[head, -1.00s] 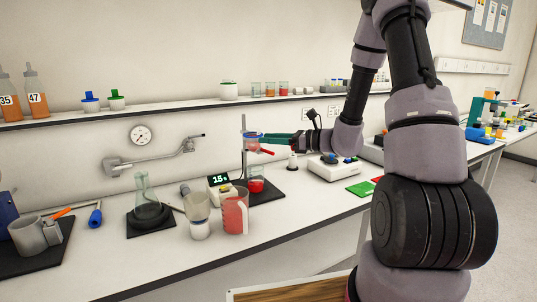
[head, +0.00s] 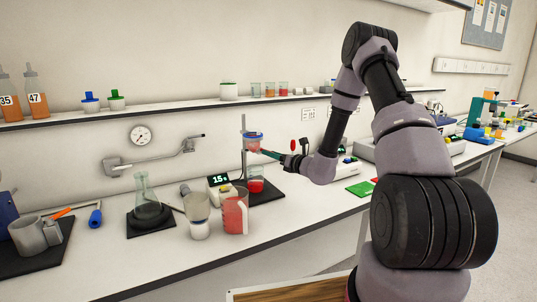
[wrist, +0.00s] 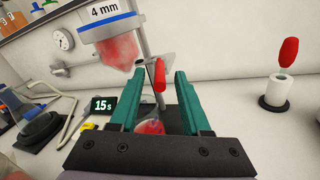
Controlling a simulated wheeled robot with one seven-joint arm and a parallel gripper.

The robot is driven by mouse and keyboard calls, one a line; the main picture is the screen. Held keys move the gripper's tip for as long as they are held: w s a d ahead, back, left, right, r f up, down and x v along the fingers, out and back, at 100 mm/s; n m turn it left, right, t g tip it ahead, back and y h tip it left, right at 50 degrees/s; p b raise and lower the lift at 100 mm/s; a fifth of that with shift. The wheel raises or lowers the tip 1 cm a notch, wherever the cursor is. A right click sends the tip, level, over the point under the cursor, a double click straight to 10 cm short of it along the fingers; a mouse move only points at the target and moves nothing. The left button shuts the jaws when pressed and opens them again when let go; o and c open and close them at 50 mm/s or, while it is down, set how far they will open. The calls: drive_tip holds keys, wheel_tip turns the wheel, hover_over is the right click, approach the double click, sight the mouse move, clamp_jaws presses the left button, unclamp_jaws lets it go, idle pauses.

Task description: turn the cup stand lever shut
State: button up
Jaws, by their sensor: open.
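The cup stand holds a clear cup with a blue rim (head: 253,136) and red contents; the wrist view shows its "4 mm" label on the cup (wrist: 109,20). The stand's red lever (wrist: 159,76) points toward me in the wrist view, beside the metal rod. My gripper (wrist: 157,73) is open, with one green finger on each side of the lever; I cannot tell whether either finger touches it. In the head view my gripper (head: 265,154) is at the stand, just below and right of the cup, and I cannot make out the lever there.
A beaker with red liquid (head: 256,185) stands under the cup. A timer reading 15 s (head: 218,181) and a red jug (head: 235,212) are to the left. A red-topped item over a white cylinder (wrist: 280,90) stands to the right. A shelf (head: 180,107) runs behind.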

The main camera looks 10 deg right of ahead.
drive_tip(key=shift+x, duration=1.1)
clamp_jaws()
idle(0.7)
